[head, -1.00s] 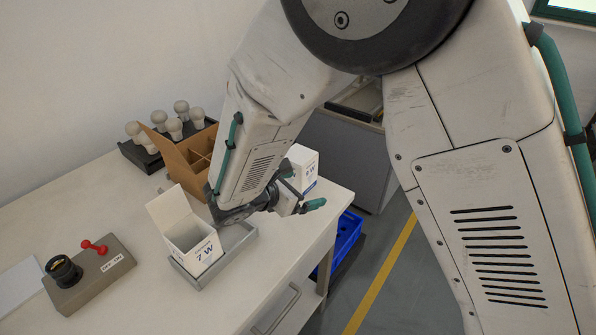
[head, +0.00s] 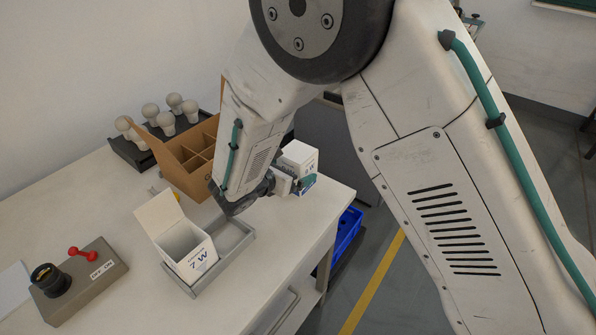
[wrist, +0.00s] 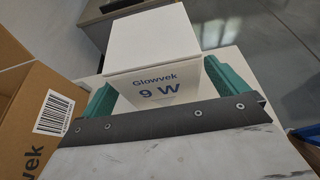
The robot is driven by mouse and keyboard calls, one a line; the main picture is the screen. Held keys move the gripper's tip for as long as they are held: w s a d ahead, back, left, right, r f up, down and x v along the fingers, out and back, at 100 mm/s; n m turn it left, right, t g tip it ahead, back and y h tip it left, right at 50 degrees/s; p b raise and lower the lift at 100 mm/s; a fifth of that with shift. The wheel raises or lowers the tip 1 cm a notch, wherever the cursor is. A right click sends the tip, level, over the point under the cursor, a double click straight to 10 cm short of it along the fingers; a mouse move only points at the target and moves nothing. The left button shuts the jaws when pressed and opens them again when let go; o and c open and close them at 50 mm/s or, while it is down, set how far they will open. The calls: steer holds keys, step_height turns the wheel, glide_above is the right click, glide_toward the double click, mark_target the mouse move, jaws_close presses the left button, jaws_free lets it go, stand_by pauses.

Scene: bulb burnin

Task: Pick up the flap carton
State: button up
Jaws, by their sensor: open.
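A white carton with a raised open flap, marked 7 W (head: 192,262), stands upright in a grey tray (head: 238,250) on the bench. A second white carton (head: 299,156) stands near the bench's right end. The wrist view shows this one as "Glowvek 9 W" (wrist: 155,85), with a plain white top face. My gripper (wrist: 157,92) is open, its teal fingers on either side of the 9 W carton's lower part. I cannot tell whether they touch it. In the head view my gripper (head: 292,186) is partly hidden by my arm, right of the 7 W carton.
A divided brown cardboard box (head: 180,165) stands left of my gripper, close by in the wrist view. Behind it a black rack (head: 128,152) holds several bulbs. A tester box (head: 85,285) with a socket and red switch is at left. A blue crate (head: 347,232) is below the bench's right side.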

steer(key=x, duration=0.3)
steer(key=shift+w, duration=0.1)
steer(key=shift+d, duration=0.1)
steer(key=c, duration=1.1)
steer(key=shift+o, duration=0.2)
steer(key=shift+r, duration=0.1)
